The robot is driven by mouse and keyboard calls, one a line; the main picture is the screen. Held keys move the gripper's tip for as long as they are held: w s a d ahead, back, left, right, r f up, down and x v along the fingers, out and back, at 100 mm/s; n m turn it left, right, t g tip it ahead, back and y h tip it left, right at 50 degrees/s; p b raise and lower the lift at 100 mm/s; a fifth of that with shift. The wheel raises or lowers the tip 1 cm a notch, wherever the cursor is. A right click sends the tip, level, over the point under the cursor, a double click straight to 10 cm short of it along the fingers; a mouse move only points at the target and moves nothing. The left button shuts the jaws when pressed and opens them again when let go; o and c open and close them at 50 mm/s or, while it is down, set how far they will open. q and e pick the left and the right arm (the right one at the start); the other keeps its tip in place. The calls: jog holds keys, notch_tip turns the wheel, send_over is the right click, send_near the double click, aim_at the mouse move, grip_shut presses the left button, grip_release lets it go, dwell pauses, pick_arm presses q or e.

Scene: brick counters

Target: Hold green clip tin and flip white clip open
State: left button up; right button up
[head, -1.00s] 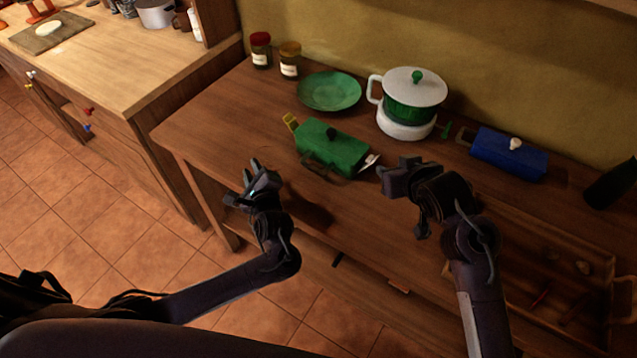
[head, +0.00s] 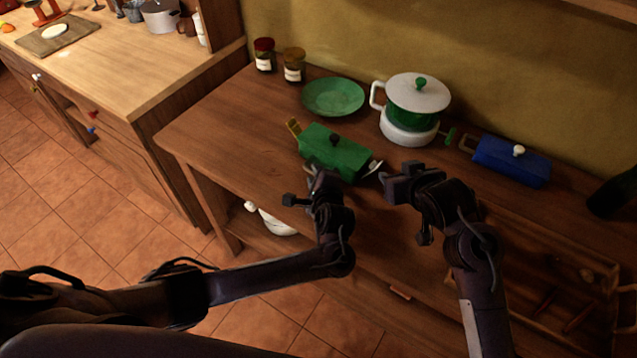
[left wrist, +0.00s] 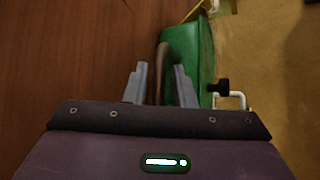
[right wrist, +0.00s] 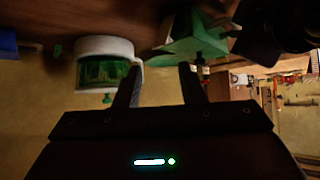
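The green clip tin (head: 340,155) sits on the wooden counter, with a dark knob on its lid. Its white clip (head: 375,167) sticks out at its right end and a yellow clip (head: 293,127) at its left end. My left gripper (head: 304,188) is at the tin's front side, open; in the left wrist view a brown curved handle (left wrist: 162,58) shows between its fingers, beside the green tin (left wrist: 202,55). My right gripper (head: 389,182) is open and empty, just right of the white clip. The right wrist view shows the tin (right wrist: 196,36) beyond its fingers.
A white-and-green pot (head: 415,100) stands behind the tin, with a green plate (head: 333,97) to its left. A blue tin (head: 511,160) lies to the right. Two jars (head: 293,66) stand at the back left. The counter's left front is clear.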

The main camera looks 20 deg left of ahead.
aim_at(373, 163)
pick_arm(q)
jog(key=shift+w+a+f, duration=0.25)
jog(key=shift+w, duration=0.25)
